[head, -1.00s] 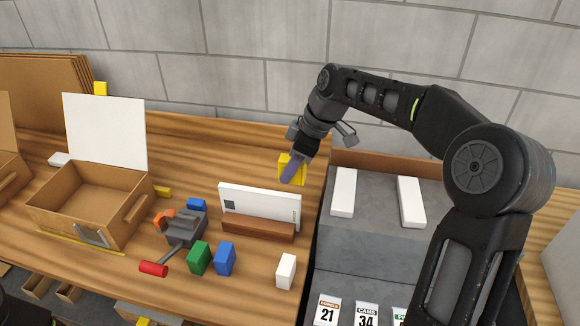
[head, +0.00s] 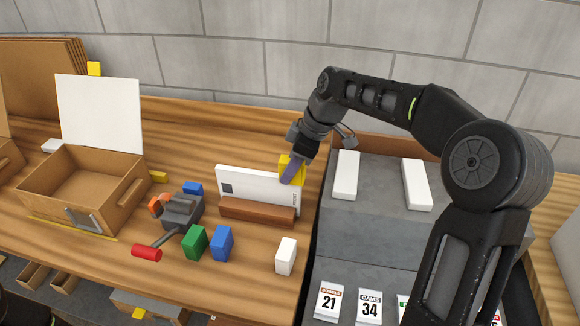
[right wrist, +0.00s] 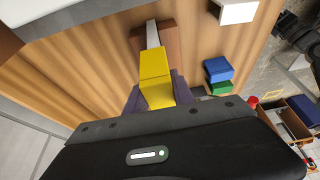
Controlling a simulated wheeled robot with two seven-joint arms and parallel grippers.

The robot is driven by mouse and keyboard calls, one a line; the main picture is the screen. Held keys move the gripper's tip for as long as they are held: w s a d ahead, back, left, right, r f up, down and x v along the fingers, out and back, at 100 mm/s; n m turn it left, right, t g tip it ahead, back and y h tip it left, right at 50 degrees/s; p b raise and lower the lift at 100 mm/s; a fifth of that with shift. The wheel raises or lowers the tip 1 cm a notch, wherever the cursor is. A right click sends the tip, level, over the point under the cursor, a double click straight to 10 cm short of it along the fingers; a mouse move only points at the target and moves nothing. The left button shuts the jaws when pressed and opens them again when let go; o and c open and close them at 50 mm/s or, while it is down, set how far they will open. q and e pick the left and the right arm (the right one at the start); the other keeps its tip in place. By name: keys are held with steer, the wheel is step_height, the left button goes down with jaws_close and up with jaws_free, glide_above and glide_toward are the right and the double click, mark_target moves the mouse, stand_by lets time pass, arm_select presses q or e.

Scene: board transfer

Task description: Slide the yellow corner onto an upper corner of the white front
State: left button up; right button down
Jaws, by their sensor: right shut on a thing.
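The white front (head: 245,187), a panel with a small dark square, stands upright in a brown wooden holder (head: 257,211). My right gripper (head: 291,172) is shut on the yellow corner (head: 286,161) at the panel's upper right corner. In the right wrist view the yellow corner (right wrist: 155,66) sits between the fingers (right wrist: 158,93), in line with the thin white edge of the front (right wrist: 153,33). The yellow corner overlaps the panel's corner in the head view; I cannot tell whether it is seated on it. My left gripper is not in view.
Green (head: 195,242) and blue (head: 222,243) blocks and a white block (head: 286,256) stand in front of the holder. A grey clamp-like tool with a red handle (head: 147,253) lies left, beside an open cardboard box (head: 62,204). A grey stepped stand (head: 380,210) is at right.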

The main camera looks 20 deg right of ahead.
steer(key=shift+f+b, duration=1.5)
steer(key=shift+f, duration=0.65)
steer(key=shift+f, duration=0.2)
steer(key=c, duration=1)
jaws_free()
steer(key=shift+b+v, duration=0.6)
steer(key=shift+v, duration=3.3)
